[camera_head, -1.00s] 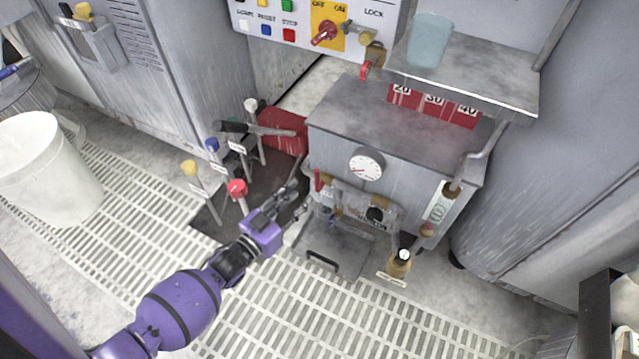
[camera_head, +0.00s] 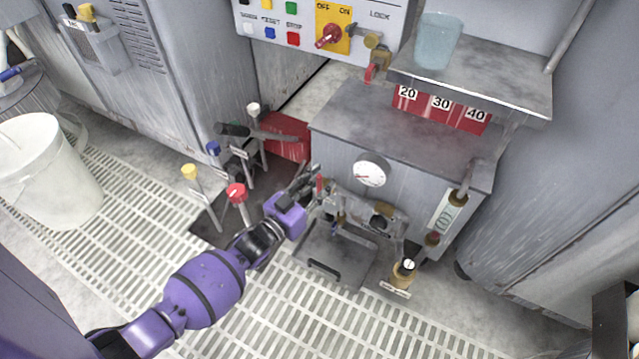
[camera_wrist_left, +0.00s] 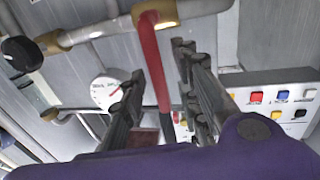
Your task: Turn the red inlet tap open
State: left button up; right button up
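The red inlet tap is a slim red lever (camera_head: 320,185) on the pipework at the front left of the grey tank. In the left wrist view the red lever (camera_wrist_left: 152,65) hangs from a brass fitting (camera_wrist_left: 160,14) and runs down between my fingers. My left gripper (camera_head: 311,178) is at the lever in the head view. In the wrist view its two fingers (camera_wrist_left: 168,52) are apart, one on each side of the lever, with visible gaps. I cannot tell whether either finger touches it. My right gripper is not in view.
A round gauge (camera_head: 371,171) is on the tank front, with a brass valve with a black and white knob (camera_head: 405,268) below right. Red, yellow and blue-topped levers stand left of my gripper, the red knob (camera_head: 236,192) nearest. A white bucket (camera_head: 45,170) stands far left.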

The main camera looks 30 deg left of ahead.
pick_arm(q)
grip_shut()
